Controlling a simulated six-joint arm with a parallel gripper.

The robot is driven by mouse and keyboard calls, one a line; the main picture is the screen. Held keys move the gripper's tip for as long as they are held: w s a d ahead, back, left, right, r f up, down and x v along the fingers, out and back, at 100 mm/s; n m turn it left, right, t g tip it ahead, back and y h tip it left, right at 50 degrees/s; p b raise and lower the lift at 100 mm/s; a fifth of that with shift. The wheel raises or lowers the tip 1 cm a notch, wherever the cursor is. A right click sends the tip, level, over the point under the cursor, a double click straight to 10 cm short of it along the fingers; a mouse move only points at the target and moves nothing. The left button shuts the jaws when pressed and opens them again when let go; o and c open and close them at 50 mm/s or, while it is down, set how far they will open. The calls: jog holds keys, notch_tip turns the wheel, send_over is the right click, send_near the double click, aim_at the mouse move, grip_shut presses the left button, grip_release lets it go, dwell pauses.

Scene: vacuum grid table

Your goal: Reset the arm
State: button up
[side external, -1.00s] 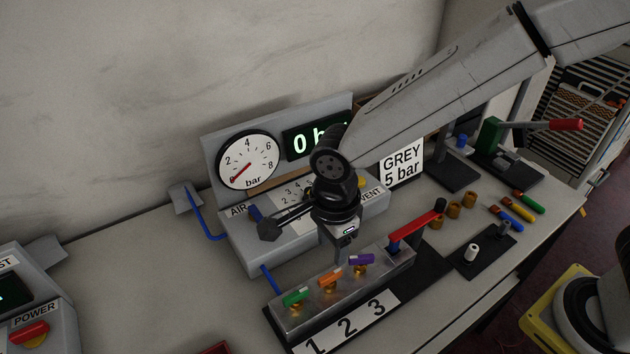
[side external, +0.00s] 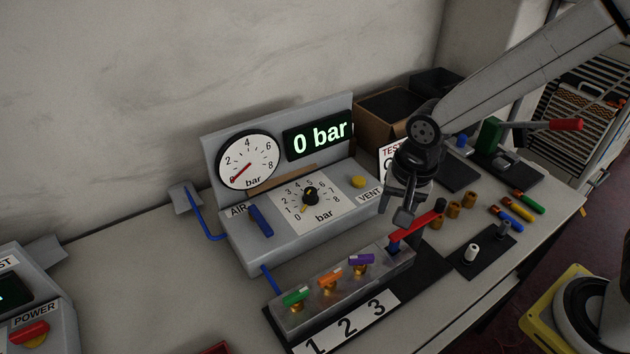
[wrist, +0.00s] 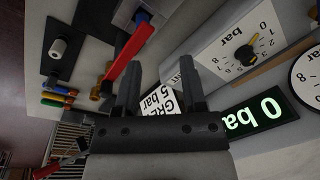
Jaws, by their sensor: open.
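My gripper (side external: 396,208) is open and empty in the side external view, above the right end of the valve block, near the red lever (side external: 418,230). Both dark fingers stand apart in the wrist view (wrist: 158,72), with nothing between them but the background. The arm reaches in from the upper right. The air panel (side external: 240,241) stands behind and to the left of the gripper, its digital display (side external: 318,134) reading 0 bar. The gripper partly hides the white test sign (side external: 391,158).
The metal valve block (side external: 330,298) carries green, orange and purple handles. Brass fittings (side external: 453,210), coloured tools (side external: 517,209) and a black plate (side external: 482,250) lie to the right. A cardboard box (side external: 385,115) stands behind. The table at left (side external: 140,270) is mostly clear.

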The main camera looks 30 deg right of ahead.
jog(key=s+d+n+t, duration=0.1)
jog(key=s+d+n, duration=0.3)
jog(key=d+n, duration=0.4)
jog(key=shift+s+d+f+n, duration=0.15)
jog(key=shift+s+d+n, duration=0.2)
jog(key=shift+d, duration=0.75)
jog(key=shift+w+a, duration=0.1)
jog(key=shift+w, duration=0.05)
